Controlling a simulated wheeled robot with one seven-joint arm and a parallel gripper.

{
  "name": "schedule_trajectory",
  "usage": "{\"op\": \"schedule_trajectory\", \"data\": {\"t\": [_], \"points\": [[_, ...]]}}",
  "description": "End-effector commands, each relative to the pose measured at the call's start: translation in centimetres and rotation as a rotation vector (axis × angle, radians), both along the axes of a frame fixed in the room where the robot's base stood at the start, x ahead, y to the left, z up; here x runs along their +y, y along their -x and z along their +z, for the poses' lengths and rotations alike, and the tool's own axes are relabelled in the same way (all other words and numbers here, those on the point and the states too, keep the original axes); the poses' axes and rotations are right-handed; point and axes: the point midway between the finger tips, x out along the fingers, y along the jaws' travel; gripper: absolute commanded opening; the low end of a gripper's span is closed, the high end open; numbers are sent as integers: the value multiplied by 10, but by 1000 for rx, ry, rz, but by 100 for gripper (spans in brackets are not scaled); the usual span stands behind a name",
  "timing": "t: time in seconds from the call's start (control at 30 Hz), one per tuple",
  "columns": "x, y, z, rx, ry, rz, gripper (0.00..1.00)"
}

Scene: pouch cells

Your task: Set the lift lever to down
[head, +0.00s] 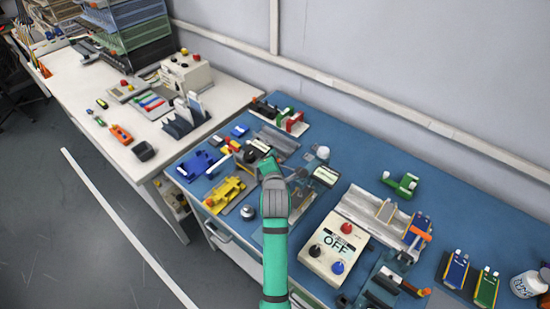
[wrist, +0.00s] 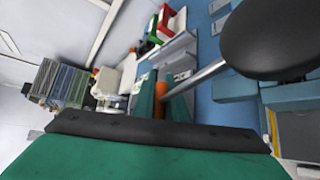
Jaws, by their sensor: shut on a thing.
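The lift lever appears to be the grey rod with a big black knob (wrist: 275,38) at the upper right of the wrist view. The rod (wrist: 196,79) slopes down to the left, to my gripper. My gripper (wrist: 161,98) has its two green fingers close together, with an orange piece between them where the rod ends. It is shut on what seems to be part of the lever. In the head view my gripper (head: 268,167) is low over the blue bench, and the wrist hides its fingertips and most of the lever there.
A control box (head: 336,248) reading OFF stands right of my arm on the blue bench (head: 375,160). A yellow fixture (head: 225,194) and a blue fixture (head: 196,163) lie to the left. Several fixtures crowd the bench around my gripper. The bench's back right is clearer.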

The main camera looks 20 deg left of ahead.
Motion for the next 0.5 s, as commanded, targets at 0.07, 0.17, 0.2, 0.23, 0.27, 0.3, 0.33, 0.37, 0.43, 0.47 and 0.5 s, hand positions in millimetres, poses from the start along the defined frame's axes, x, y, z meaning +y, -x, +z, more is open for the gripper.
{"op": "schedule_trajectory", "data": {"t": [0.07,0.17,0.2,0.23,0.27,0.3,0.33,0.37,0.43,0.47,0.5], "points": [[-1,0,-2,4,2,-2,17],[-1,0,-2,3,2,-2,31],[-1,0,-2,4,1,-2,31],[-1,0,-2,3,1,-2,31],[-1,0,-1,3,1,-2,31],[-1,0,-1,3,1,-2,31],[-1,0,-1,2,0,-1,31],[-1,0,-1,2,0,-1,31],[-1,1,-1,2,0,-1,31],[-1,2,0,2,0,-1,31],[-2,4,0,2,0,-1,31]]}}
